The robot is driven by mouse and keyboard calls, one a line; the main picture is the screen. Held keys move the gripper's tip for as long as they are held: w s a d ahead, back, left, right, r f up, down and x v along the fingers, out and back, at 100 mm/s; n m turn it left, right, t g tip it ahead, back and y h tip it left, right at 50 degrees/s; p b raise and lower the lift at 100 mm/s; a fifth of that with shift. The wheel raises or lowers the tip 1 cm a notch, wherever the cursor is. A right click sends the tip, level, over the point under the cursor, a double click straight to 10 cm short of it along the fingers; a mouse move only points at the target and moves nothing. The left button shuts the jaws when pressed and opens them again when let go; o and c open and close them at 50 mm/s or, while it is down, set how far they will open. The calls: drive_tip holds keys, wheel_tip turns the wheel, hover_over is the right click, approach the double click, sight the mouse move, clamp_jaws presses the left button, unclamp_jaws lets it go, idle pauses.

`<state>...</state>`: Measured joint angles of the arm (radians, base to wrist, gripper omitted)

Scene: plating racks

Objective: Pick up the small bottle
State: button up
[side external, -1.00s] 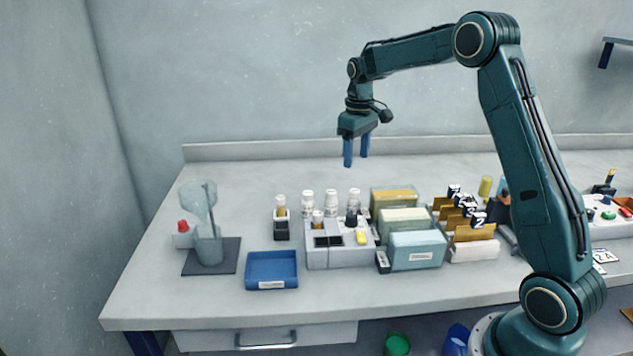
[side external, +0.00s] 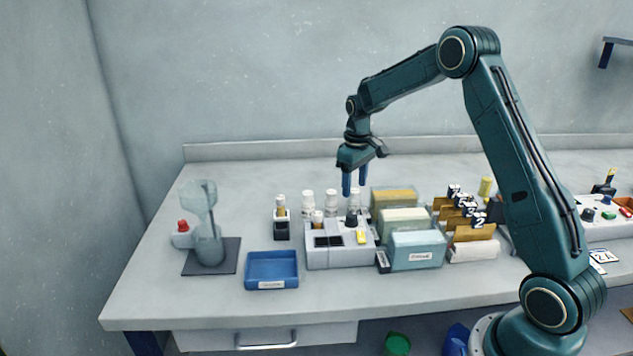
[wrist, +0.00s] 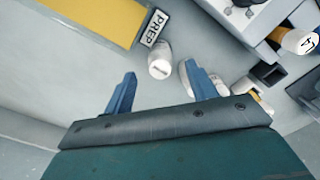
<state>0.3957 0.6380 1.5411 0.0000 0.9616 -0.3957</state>
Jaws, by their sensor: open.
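Three small white-capped bottles, left (side external: 307,202), middle (side external: 331,205) and right (side external: 354,207), stand in a row behind a grey device; I cannot tell which one the task means. My gripper (side external: 355,189) is open and empty, pointing down, its fingertips overlapping the top of the right bottle in the side view. In the wrist view, one white bottle (wrist: 160,60) appears in the gap between the fingertips (wrist: 160,70). Another bottle is partly hidden by the right finger there. I cannot tell the remaining height from the side view.
The grey device (side external: 340,256) stands in front of the bottles. A vial in a dark stand (side external: 281,229) is to their left, and boxes (side external: 415,252) are close on the right. A blue tray (side external: 271,284) is at front left. The bench behind the bottles is clear.

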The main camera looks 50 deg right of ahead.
sight(355, 190)
drive_tip(key=shift+s+f, duration=0.1)
drive_tip(key=shift+f, duration=2.4)
drive_tip(key=c, duration=1.1)
drive_tip(key=shift+r, duration=0.2)
wheel_tip(355, 190, up, 20)
drive_tip(key=shift+f, duration=0.15)
